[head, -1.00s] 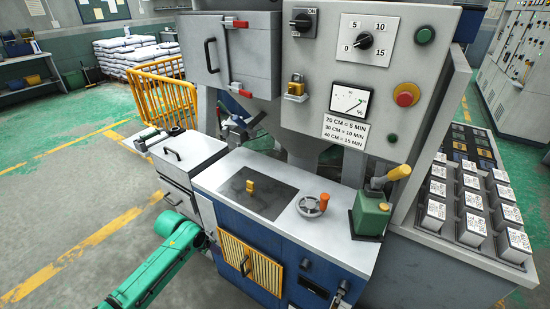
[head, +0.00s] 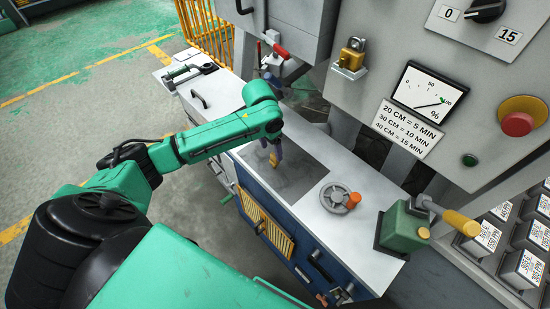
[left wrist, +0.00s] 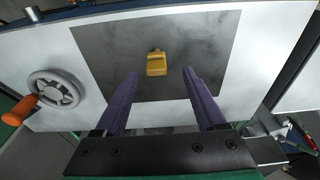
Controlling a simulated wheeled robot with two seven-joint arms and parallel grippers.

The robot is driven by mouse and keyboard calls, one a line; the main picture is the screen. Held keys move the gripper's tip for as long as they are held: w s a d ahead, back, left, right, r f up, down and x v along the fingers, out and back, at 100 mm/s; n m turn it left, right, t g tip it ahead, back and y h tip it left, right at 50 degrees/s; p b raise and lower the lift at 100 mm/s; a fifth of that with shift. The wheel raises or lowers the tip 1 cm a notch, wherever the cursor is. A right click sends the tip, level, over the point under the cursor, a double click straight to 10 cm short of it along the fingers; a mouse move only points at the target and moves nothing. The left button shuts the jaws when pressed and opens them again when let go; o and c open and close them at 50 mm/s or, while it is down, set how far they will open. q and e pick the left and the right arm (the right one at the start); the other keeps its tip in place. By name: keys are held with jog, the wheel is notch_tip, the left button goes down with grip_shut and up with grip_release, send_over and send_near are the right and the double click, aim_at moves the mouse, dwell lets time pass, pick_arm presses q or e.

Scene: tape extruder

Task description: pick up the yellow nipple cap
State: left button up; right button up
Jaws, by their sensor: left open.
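The yellow nipple cap (left wrist: 156,63) stands on the dark plate (left wrist: 110,55) set in the white machine top. In the left wrist view it lies beyond my left gripper (left wrist: 160,78), between the lines of its two purple fingers and apart from them. The fingers are spread and empty. In the head view my left gripper (head: 271,143) points down over the plate, with the yellow cap (head: 273,159) just by its fingertips and partly hidden. My right gripper is out of view.
A handwheel with an orange knob (head: 340,198) and a green box with a yellow-handled lever (head: 404,226) stand right of the plate. The control panel (head: 440,60) rises behind. A clamp-like tool (head: 186,75) lies at the top's far left.

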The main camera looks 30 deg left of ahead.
aim_at(274, 156)
pick_arm(q)
jog(key=f, duration=0.3)
jog(key=f+p, duration=0.1)
jog(key=shift+w+d+f, duration=0.3)
jog(key=shift+d+f, duration=0.05)
jog(key=shift+d, duration=0.05)
jog(key=shift+f, duration=0.45)
grip_shut()
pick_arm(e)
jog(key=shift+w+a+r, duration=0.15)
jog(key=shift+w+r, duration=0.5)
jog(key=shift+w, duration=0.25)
